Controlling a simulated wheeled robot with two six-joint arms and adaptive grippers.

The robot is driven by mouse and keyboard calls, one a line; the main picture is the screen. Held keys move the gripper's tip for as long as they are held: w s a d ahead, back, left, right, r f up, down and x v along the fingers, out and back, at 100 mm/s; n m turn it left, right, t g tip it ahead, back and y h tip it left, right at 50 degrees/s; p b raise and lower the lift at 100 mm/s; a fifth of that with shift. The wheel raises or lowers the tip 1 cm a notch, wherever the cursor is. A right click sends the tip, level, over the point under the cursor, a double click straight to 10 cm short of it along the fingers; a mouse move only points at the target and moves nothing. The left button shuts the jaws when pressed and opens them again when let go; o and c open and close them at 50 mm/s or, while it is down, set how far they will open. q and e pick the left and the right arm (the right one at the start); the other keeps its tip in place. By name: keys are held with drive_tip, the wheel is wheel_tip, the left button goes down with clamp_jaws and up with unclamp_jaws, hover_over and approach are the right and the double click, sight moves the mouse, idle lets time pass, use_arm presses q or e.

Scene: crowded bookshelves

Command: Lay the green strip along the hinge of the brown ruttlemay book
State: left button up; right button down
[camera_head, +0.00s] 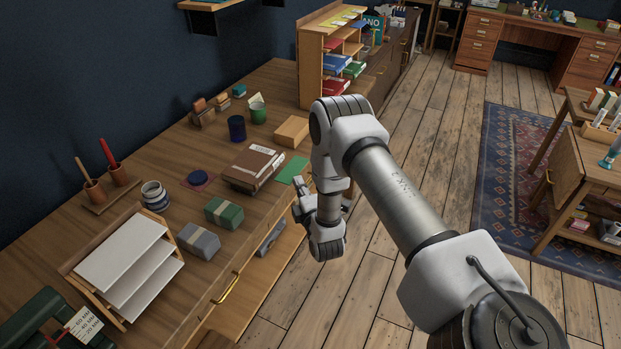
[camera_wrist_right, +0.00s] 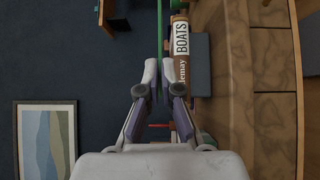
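The green strip (camera_head: 293,170) is just right of the book in the head view. In the wrist view the strip (camera_wrist_right: 159,28) is seen edge-on, beside the spine, with a thin gap showing; whether they touch anywhere I cannot tell. My right gripper (camera_wrist_right: 159,70) is closed on the strip's near end, at the desk's front edge. My left gripper is out of view.
A tan block (camera_head: 292,131) lies behind the strip. Green (camera_head: 224,213) and grey (camera_head: 198,240) boxes sit in front of the book. A dark blue disc on a red mat (camera_head: 198,179) is left of it. A dark blue cup (camera_head: 236,128) stands behind.

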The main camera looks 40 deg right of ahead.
drive_tip(key=w+a+b, duration=0.1)
drive_tip(key=w, duration=0.1)
drive_tip(key=w+a+b, duration=0.1)
drive_tip(key=w+b, duration=0.1)
drive_tip(key=w, duration=0.1)
drive_tip(key=w+a+f+b, duration=0.1)
drive_tip(key=w+b, duration=0.1)
drive_tip(key=w, duration=0.1)
drive_tip(key=shift+w+f, duration=0.1)
drive_tip(key=shift+w, duration=0.05)
drive_tip(key=shift+f, duration=0.25)
drive_tip(key=shift+f, duration=0.15)
idle(0.6)
drive_tip(key=c, duration=1.2)
unclamp_jaws()
drive_tip(key=shift+c, duration=0.2)
drive_tip(key=shift+s, duration=0.2)
